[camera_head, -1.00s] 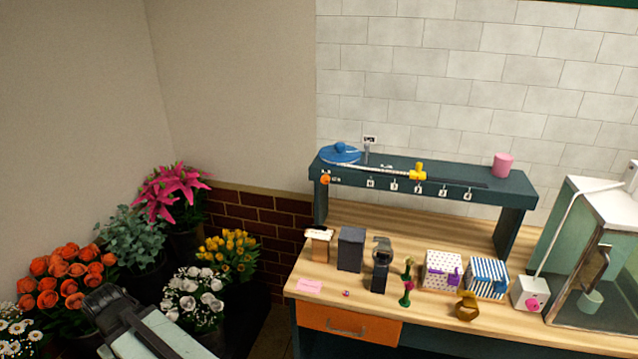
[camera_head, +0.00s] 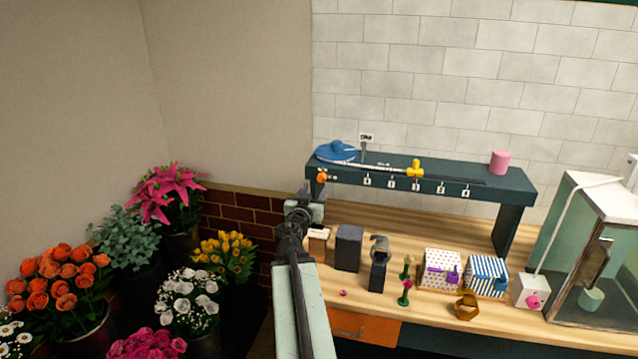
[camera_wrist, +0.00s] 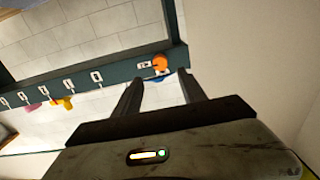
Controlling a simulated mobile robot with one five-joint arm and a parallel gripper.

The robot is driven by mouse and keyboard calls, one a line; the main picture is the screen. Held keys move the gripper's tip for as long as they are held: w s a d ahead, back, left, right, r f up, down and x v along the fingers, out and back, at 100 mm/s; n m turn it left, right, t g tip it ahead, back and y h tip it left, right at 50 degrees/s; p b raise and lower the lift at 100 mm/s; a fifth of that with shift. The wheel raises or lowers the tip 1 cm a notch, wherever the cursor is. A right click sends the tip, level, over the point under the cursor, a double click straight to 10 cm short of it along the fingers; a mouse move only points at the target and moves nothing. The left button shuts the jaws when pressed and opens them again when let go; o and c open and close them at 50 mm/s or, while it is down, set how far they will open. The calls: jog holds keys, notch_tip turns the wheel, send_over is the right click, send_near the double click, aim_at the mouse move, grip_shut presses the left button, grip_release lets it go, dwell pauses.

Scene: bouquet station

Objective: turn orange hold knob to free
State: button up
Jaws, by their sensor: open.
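The orange hold knob (camera_head: 322,177) sits at the left end of the front edge of the dark green shelf (camera_head: 420,184). It also shows in the wrist view (camera_wrist: 160,63), beyond and between my fingertips, with a small white label beside it. My gripper (camera_wrist: 160,88) is open and empty, with clear space between it and the knob. In the head view my gripper (camera_head: 304,196) is just below and left of the knob, at the shelf's left end. The knob's pointer setting is too small to read.
A blue disc (camera_head: 337,152) and a yellow slider (camera_head: 415,168) are on the shelf top. A dark box (camera_head: 348,247), a spotted box (camera_head: 441,268) and a striped box (camera_head: 486,276) stand on the wooden bench. Flower buckets fill the left floor.

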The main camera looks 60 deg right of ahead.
aim_at(321, 178)
jog(key=x, duration=0.7)
jog(key=shift+w+d, duration=0.2)
jog(key=shift+d, duration=0.15)
jog(key=shift+c, duration=0.3)
